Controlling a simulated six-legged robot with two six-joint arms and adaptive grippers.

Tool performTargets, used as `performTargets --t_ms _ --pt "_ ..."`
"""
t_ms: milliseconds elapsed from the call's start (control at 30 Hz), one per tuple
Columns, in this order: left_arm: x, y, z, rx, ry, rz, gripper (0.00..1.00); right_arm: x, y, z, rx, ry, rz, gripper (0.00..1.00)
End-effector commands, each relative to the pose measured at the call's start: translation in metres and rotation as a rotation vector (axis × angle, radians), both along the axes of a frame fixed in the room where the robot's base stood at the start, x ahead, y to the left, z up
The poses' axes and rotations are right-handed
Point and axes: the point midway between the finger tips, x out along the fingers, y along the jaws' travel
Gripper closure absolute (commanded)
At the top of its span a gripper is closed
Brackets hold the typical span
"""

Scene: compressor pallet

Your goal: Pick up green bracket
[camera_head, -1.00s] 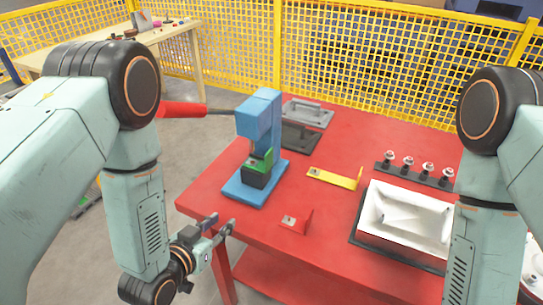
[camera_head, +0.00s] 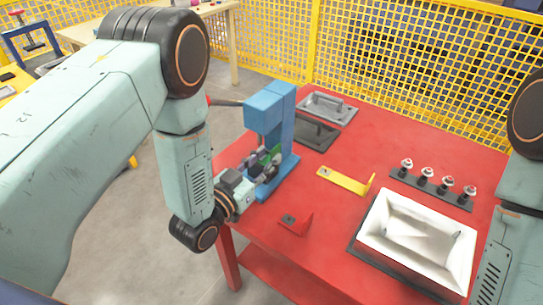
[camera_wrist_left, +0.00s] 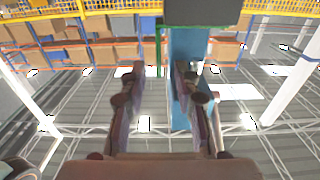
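The green bracket (camera_head: 276,154) shows in the head view at the blue press (camera_head: 270,112), below its upper block, partly covered by my left gripper (camera_head: 257,164). In the left wrist view, a thin green edge (camera_wrist_left: 158,46) lines a dark block at the top, with the blue press column (camera_wrist_left: 188,55) behind. My left gripper's fingers (camera_wrist_left: 165,92) stand apart in that view, with nothing between them that I can see them touching. The gripper points at the bracket from the left, very close to it; contact cannot be told. My right gripper is out of view.
A yellow mesh fence (camera_head: 410,55) stands behind.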

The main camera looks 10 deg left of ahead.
Motion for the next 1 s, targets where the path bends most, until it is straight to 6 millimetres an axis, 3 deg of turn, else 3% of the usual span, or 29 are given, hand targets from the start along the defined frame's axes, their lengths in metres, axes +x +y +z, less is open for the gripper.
performTargets --t_ms 300,567,933,1000 --pt "0.039 -0.014 -0.003 0.001 0.0 -0.001 0.69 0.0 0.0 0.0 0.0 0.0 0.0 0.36" --pt "0.043 -0.018 -0.003 0.001 0.002 0.0 0.69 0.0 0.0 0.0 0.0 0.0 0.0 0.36" --pt "0.043 -0.018 -0.003 0.001 0.002 0.0 0.99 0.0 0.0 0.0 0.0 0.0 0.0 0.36" --pt "0.043 -0.018 -0.003 0.001 0.002 0.0 1.0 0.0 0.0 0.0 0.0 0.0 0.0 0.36"
